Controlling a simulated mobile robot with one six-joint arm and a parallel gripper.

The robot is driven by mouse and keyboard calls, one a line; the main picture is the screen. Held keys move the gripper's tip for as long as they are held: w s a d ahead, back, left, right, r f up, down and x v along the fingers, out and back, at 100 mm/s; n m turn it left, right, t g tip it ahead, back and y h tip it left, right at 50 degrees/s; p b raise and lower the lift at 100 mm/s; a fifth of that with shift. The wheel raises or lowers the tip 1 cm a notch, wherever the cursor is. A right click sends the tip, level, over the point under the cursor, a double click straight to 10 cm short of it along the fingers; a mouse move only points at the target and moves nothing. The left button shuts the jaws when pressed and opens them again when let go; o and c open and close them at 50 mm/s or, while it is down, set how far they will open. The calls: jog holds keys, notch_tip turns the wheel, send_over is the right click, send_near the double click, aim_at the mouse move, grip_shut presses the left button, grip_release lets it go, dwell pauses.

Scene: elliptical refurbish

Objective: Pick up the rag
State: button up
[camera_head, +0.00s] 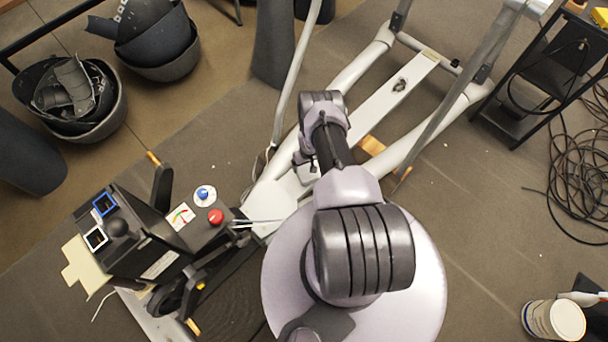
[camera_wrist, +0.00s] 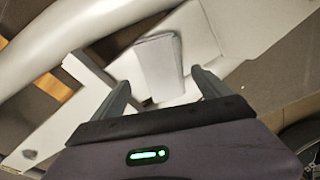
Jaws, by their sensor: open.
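A pale grey, folded, cloth-like piece, which looks like the rag (camera_wrist: 158,65), lies on a white surface of the elliptical frame in the wrist view. My gripper (camera_wrist: 163,88) is open, with its two fingers apart on either side of the near end of this piece. I cannot tell whether the fingers touch it, and nothing shows as held. In the head view, my arm covers much of this area, and a pale patch (camera_head: 307,173) beside the wrist may be the same piece.
White frame tubes (camera_head: 362,65) surround the spot. A black console with a red button (camera_head: 215,216) stands at left. Dark bins (camera_head: 100,125) are at upper left. A black stand (camera_head: 545,75) and coiled cable (camera_head: 585,180) are at right, with a white tub (camera_head: 556,320) below. Carpet right of centre is mostly clear.

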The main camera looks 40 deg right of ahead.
aim_at(305, 168)
jog(key=f+b, duration=0.1)
jog(key=f, duration=0.1)
jog(key=w+f+b, duration=0.1)
jog(key=f+b, duration=0.2)
jog(key=f, duration=0.1)
jog(key=shift+w+d+f+b, duration=0.15)
jog(key=shift+w+f+b, duration=0.1)
jog(key=shift+f+b, duration=0.15)
jog(key=shift+r, duration=0.1)
jog(key=shift+c, duration=0.2)
jog(key=c, duration=1.6)
jog(key=shift+o, duration=0.2)
jog(key=shift+r, duration=0.1)
